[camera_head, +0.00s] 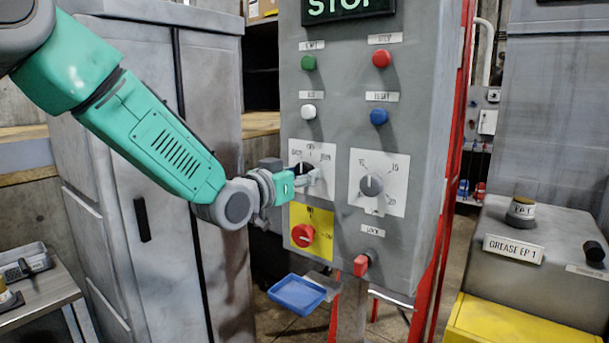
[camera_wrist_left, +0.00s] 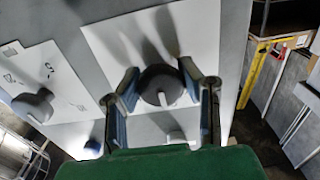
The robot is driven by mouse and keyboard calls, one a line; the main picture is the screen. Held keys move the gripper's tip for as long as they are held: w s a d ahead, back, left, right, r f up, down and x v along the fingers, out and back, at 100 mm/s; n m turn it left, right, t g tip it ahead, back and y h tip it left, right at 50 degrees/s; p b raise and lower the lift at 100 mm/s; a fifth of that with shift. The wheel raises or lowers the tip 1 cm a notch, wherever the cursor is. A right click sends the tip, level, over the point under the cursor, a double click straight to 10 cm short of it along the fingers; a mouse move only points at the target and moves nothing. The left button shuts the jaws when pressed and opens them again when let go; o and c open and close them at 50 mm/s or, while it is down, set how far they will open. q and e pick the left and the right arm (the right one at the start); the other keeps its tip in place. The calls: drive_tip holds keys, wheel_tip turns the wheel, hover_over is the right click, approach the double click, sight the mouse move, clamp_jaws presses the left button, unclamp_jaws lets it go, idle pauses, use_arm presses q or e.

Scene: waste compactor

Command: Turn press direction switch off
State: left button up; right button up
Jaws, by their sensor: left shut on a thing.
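The press direction switch (camera_wrist_left: 161,87) is a dark round knob with a light pointer mark, on a white plate of the grey control panel (camera_head: 335,133). In the left wrist view, the two fingers of my left gripper (camera_wrist_left: 164,92) stand on either side of the knob and are shut on it. In the head view, my left gripper (camera_head: 309,178) reaches the panel from the left and partly hides the switch and its label. The knob's exact pointer setting is hard to read. My right gripper is in neither view.
Beside the switch is a grey dial (camera_head: 371,185). A red rotary switch (camera_head: 302,235) on a yellow plate sits below. Green (camera_head: 308,63), red (camera_head: 381,58), white (camera_head: 308,112) and blue (camera_head: 379,116) buttons are above. A blue tray (camera_head: 297,295) lies under the panel.

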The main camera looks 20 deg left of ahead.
use_arm(q)
drive_tip(key=shift+w+a+r, duration=0.1)
drive_tip(key=shift+r, duration=0.4)
drive_tip(key=o, duration=1.2)
drive_tip(key=shift+f, duration=0.15)
drive_tip(key=shift+f, duration=0.15)
drive_tip(key=v, duration=1.2)
